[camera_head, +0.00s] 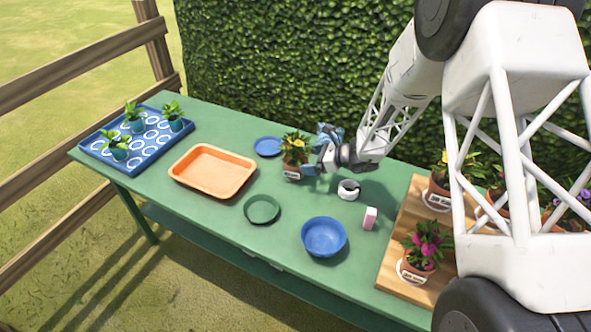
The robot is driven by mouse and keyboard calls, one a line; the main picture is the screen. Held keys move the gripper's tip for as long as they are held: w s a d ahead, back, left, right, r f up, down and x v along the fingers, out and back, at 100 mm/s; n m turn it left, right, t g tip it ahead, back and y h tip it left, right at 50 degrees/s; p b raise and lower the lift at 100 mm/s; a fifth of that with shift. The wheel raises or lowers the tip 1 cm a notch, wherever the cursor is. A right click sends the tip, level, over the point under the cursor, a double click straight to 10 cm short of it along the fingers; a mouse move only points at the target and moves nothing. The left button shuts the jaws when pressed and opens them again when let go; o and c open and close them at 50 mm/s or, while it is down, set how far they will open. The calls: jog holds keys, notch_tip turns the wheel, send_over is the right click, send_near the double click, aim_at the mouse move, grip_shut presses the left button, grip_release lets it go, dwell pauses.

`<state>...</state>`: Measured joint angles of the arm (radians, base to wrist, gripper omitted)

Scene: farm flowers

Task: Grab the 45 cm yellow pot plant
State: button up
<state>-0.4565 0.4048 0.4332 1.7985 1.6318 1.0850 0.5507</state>
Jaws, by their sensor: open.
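A terracotta pot plant with yellow flowers (294,150) and a white label stands upright on the green table, near its back edge. The label text is too small to read. My gripper (316,151) is open just right of this plant, with its bluish fingers towards the pot and leaves. I cannot tell whether a finger touches the pot. Another yellow-flowered pot plant (439,185) with a white label stands on the wooden board (394,278) at the right, partly hidden behind my arm.
A pink-flowered pot (419,252) and other pots share the board. A white ring-shaped item (348,190), pink-white block (370,218), blue bowl (324,237), green ring-like dish (262,209), blue saucer (268,146), orange tray (213,171) and blue seedling tray (92,143) lie on the table (287,210). A hedge stands behind.

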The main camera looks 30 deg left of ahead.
aim_at(298, 165)
jog(key=shift+a+f, duration=0.1)
jog(key=shift+a, duration=0.1)
jog(key=shift+x, duration=2.55)
jog(key=shift+c, duration=0.2)
jog(key=c, duration=0.8)
jog(key=shift+c, duration=0.2)
jog(key=shift+w, duration=0.1)
